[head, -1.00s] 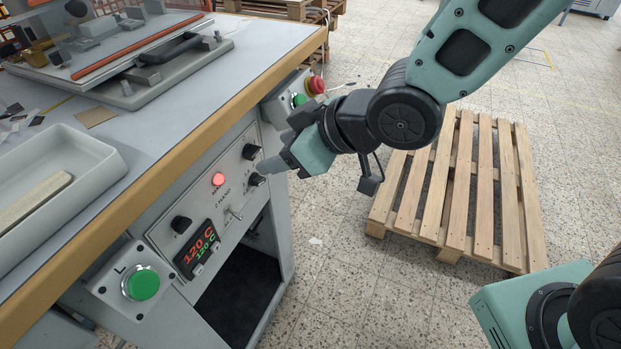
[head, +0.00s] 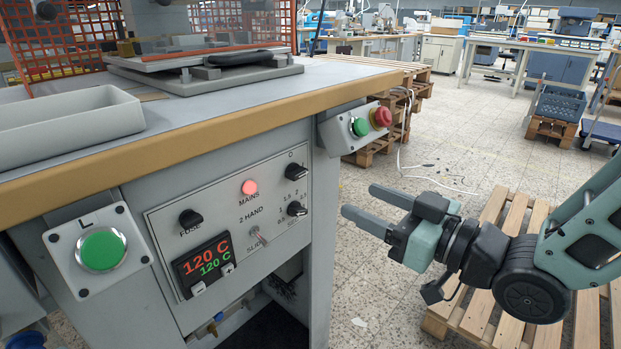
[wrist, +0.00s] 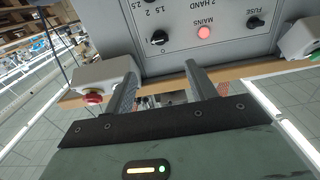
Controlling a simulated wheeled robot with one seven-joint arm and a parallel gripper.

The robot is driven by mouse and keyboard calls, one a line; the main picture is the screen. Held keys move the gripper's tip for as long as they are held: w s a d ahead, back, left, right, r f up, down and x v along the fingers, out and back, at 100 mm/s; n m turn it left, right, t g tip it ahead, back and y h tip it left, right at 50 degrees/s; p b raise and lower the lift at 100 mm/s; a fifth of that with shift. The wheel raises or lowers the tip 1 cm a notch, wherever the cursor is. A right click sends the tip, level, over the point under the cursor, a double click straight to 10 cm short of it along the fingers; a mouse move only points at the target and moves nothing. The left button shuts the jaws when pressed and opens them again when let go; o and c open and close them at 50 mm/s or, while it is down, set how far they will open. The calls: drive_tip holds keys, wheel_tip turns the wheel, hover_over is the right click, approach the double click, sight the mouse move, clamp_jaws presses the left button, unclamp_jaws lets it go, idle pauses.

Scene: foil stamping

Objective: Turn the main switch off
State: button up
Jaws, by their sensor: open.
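The main switch is a black rotary knob (head: 296,171) at the top right of the grey control panel (head: 170,233), near a "0" mark. It also shows upside down in the wrist view (wrist: 160,43). The red MAINS lamp (head: 249,187) to its left is lit. My gripper (head: 358,200) is open and empty, to the right of the panel and apart from it. In the wrist view, its two fingers (wrist: 161,72) point toward the panel, with the main switch between and beyond the tips. The display (head: 206,262) reads 120 C.
Another knob (head: 296,209) sits below the main switch, with a toggle (head: 259,236) to its left and the fuse knob (head: 190,217) farther left. A box with green and red buttons (head: 380,117) juts out at the table corner. A pallet (head: 508,209) lies behind my arm.

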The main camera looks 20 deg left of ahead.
sight(302, 173)
drive_tip(key=b+x, duration=0.1)
drive_tip(key=x, duration=1.2)
drive_tip(key=shift+a, duration=0.2)
drive_tip(key=c, duration=1)
